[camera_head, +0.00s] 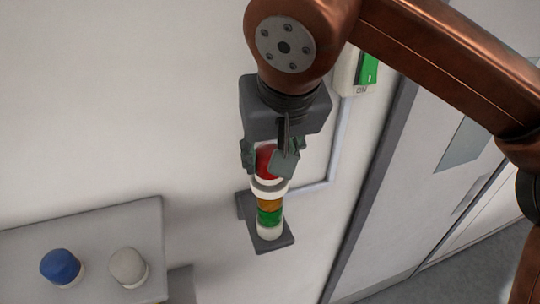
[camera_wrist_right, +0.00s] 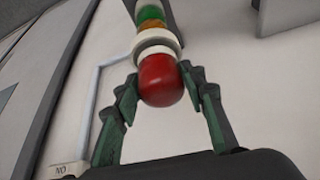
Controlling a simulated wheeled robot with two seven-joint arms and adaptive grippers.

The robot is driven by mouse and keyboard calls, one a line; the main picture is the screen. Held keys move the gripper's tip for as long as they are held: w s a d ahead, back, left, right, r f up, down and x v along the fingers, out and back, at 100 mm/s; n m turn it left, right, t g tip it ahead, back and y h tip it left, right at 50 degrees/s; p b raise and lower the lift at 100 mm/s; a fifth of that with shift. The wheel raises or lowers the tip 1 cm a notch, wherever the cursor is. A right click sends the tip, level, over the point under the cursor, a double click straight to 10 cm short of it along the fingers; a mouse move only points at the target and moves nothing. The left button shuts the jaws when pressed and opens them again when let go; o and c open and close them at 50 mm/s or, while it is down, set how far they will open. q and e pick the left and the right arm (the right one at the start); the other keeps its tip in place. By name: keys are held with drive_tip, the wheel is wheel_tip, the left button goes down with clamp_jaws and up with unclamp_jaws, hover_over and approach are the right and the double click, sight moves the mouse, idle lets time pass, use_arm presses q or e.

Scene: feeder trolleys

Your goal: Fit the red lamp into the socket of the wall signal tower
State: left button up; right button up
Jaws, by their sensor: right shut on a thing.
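The red lamp (camera_head: 266,160) is between the fingers of my right gripper (camera_head: 268,158), which is shut on it. It also shows in the right wrist view (camera_wrist_right: 162,80), with a finger on each side of it. The signal tower (camera_head: 269,207) stands on a grey wall bracket, with an orange and a green section. The lamp is at the tower's top, over the white ring (camera_wrist_right: 156,42) of the socket, roughly in line with it. I cannot tell whether it is fully seated. My left gripper is not in view.
A grey shelf (camera_head: 120,220) at lower left holds a blue lamp (camera_head: 61,267) and a white lamp (camera_head: 128,266). A green switch (camera_head: 368,68) is on the wall behind my arm. A door (camera_head: 420,190) with a grey frame stands to the right.

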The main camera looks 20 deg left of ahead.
drive_tip(key=shift+f, duration=1.1)
drive_tip(key=o, duration=1.3)
drive_tip(key=shift+c, duration=0.2)
